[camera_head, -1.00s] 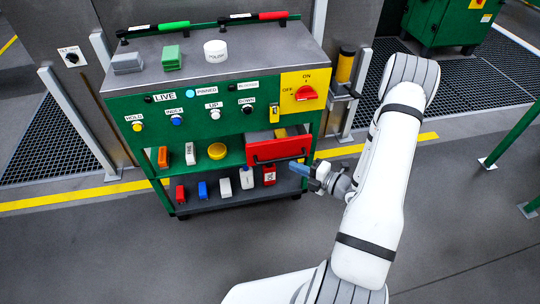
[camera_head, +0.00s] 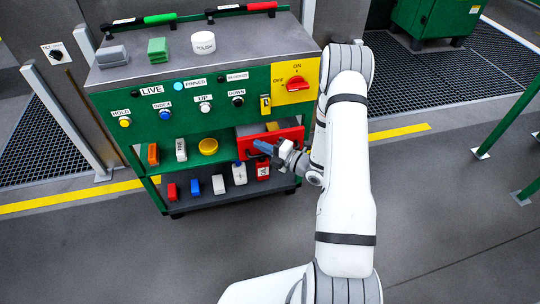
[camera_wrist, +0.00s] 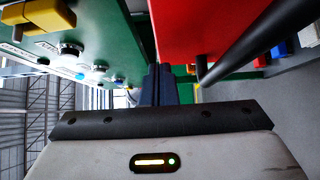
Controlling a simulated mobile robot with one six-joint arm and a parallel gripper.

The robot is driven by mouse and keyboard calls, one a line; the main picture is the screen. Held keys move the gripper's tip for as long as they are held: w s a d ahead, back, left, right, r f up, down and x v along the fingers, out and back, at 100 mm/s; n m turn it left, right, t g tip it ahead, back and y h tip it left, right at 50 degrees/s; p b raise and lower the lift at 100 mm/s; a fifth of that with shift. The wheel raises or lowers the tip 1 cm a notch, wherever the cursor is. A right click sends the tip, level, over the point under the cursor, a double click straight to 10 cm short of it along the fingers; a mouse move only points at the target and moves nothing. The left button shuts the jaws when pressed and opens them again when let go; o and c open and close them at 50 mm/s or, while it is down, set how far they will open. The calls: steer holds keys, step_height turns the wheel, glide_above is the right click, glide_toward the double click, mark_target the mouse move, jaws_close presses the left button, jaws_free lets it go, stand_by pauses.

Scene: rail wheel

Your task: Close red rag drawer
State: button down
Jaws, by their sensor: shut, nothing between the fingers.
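The red rag drawer (camera_head: 286,138) sits in the right part of the green cart, pulled partly out, with its inside showing behind the red front. In the wrist view its red front (camera_wrist: 190,28) fills the top middle, with a black bar handle (camera_wrist: 250,42) across it. My gripper (camera_head: 262,147) is shut and empty in front of the drawer and hides part of its front. In the wrist view the dark blue fingers (camera_wrist: 160,85) are together, close to the left edge of the red front. I cannot tell whether they touch it.
The cart's green panel above has buttons and a red knob (camera_head: 295,84) on a yellow plate. Several small bottles and blocks stand on the shelves, including a white bottle (camera_head: 239,174) below the drawer. The floor (camera_head: 440,190) to the right is clear.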

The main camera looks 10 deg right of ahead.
steer(key=shift+w, duration=0.55)
